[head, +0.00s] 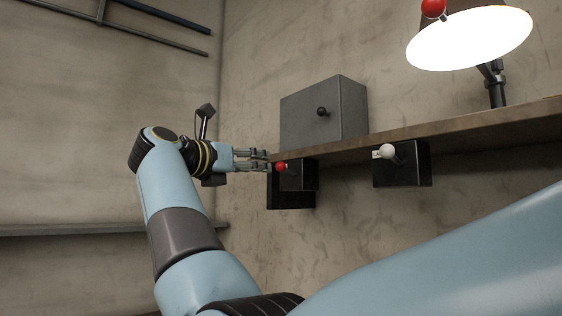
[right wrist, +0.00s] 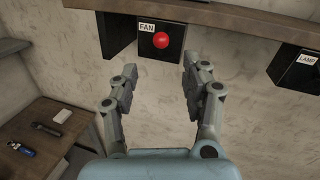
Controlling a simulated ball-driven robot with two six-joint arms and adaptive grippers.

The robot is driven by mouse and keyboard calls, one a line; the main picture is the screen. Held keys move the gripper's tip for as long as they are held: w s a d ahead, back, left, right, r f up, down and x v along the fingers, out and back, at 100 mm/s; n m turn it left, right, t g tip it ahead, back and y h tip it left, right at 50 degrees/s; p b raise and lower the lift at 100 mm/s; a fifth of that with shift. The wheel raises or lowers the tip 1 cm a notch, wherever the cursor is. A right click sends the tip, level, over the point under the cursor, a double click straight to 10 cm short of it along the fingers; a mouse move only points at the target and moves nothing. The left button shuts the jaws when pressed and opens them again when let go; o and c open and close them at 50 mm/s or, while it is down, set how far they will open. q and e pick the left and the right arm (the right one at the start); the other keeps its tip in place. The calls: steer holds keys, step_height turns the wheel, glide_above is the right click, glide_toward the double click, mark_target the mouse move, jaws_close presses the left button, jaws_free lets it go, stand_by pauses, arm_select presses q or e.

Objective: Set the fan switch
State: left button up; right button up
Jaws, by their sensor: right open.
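The fan switch is a black box (head: 302,178) with a red ball knob (head: 281,168), fixed under the shelf. In the right wrist view, its red knob (right wrist: 161,41) sits beside a white FAN label (right wrist: 147,27). My right gripper (head: 268,160) is open, its fingers pointing at the red knob from the left in the head view. In the right wrist view, the open fingers (right wrist: 160,78) are spread below the knob with nothing between them. Whether a finger touches the knob cannot be told. My left gripper is not in view.
A lamp switch with a white knob (head: 388,151) hangs to the right under the wooden shelf (head: 450,128). A grey box (head: 322,112) and a lit lamp (head: 470,42) stand above. In the wrist view, a table (right wrist: 62,150) with small items is lower left.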

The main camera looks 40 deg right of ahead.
mark_target(278, 164)
steer(key=shift+m, duration=0.3)
steer(key=p+x, duration=0.1)
steer(key=x, duration=0.2)
steer(key=p+x, duration=0.1)
steer(key=x, duration=0.2)
steer(key=p+x, duration=0.2)
steer(key=x, duration=0.1)
steer(key=shift+d+r, duration=0.25)
steer(key=shift+r, duration=0.1)
steer(key=shift+w+d+f, duration=0.15)
steer(key=shift+w+d, duration=0.1)
steer(key=shift+d, duration=0.35)
jaws_close()
